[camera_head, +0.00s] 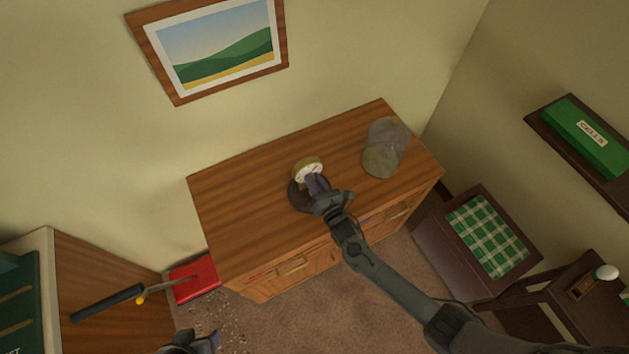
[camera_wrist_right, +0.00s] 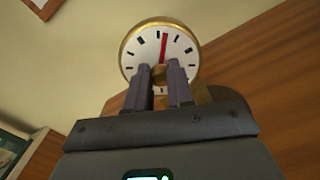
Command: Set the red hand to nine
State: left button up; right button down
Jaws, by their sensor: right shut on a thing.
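A small brass clock (camera_head: 308,170) with a white dial stands on the wooden cabinet. In the right wrist view the dial (camera_wrist_right: 137,62) faces the camera, with black hour marks and no readable numerals. The red hand (camera_wrist_right: 163,45) points almost straight up in that view, leaning slightly right. A gold knob (camera_wrist_right: 159,73) sits low in front of the dial. My right gripper (camera_head: 314,182) is at the clock's front, its fingers shut on the knob, also in the wrist view (camera_wrist_right: 160,85). My left gripper (camera_head: 203,340) shows partly at the bottom edge; its jaws are unclear.
A dark round base (camera_head: 297,198) lies around the clock's foot. A grey translucent container (camera_head: 386,147) stands to its right on the cabinet (camera_head: 240,210). The cabinet's left half is clear.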

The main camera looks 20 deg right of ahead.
jog(key=m, duration=0.6)
jog(key=shift+f, duration=0.1)
jog(key=m, duration=0.5)
jog(key=shift+d+m+b, duration=0.1)
jog(key=shift+m+b, duration=0.25)
jog(key=shift+m, duration=0.05)
jog(key=m, duration=0.6)
jog(key=m+b, duration=0.1)
jog(key=m, duration=0.4)
jog(key=shift+f+m, duration=0.1)
jog(key=shift+m, duration=0.3)
jog(key=m, duration=0.3)
jog(key=shift+m, duration=0.3)
jog(key=m, duration=0.2)
jog(key=shift+m, duration=0.4)
jog(key=m, duration=0.3)
jog(key=shift+m, duration=0.3)
jog(key=m, duration=0.3)
jog(key=shift+m, duration=0.3)
jog(key=m+p, duration=0.1)
jog(key=m, duration=0.4)
jog(key=shift+a, duration=0.2)
jog(key=shift+m, duration=1.7)
